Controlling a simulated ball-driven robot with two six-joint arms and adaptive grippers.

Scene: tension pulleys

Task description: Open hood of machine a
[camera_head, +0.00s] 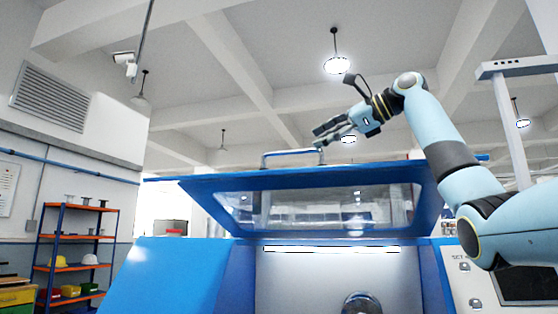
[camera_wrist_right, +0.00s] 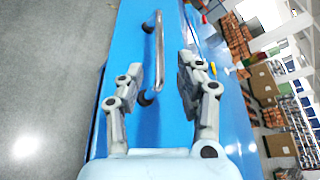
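The blue hood (camera_head: 213,196) of the machine stands raised and tilted, with a clear window in it and the lit interior open below. Its metal bar handle (camera_head: 290,152) is on the upper side. My right gripper (camera_head: 320,136) is at the right end of the handle, reaching in from the right. In the right wrist view, its two fingers (camera_wrist_right: 160,65) are spread apart, and the handle (camera_wrist_right: 158,30) lies between them in the picture, on the blue hood surface (camera_wrist_right: 135,45). I cannot tell whether a finger touches the handle. My left gripper is not in view.
The machine's blue front panel (camera_head: 180,272) is at lower left and a control panel (camera_head: 465,285) at lower right. A shelf (camera_head: 78,237) with hard hats and bins stands far left. A pale post (camera_head: 515,130) rises at right.

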